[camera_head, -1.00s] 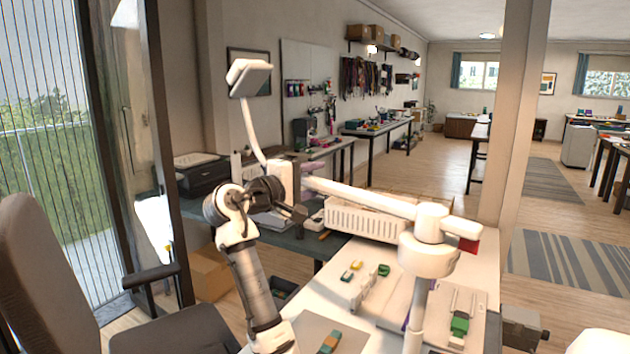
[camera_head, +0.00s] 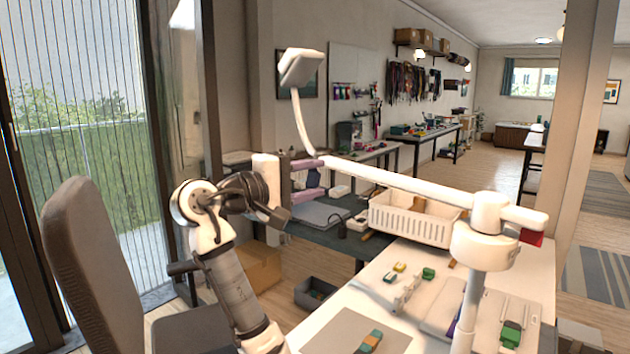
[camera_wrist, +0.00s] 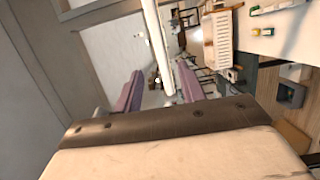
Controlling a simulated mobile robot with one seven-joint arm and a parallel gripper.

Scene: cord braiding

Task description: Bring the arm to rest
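My arm (camera_head: 228,280) rises from the bottom of the head view, bends at a dark joint, and ends above the dark table. My gripper (camera_head: 318,178) points right, with its two purple fingers apart and nothing seen between them. In the wrist view the fingers (camera_wrist: 159,72) also stand apart, with only the room behind the gap. The gripper touches nothing that I can make out; the white lamp arm passes close to it in the picture, and their true distance is unclear.
A jointed white lamp (camera_head: 400,183) spans the workspace. A white basket (camera_head: 412,220), small coloured pieces and a green block (camera_head: 510,334) are on the white table (camera_head: 400,262). An office chair (camera_head: 92,270) stands left, a dark bin (camera_head: 315,292) on the floor.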

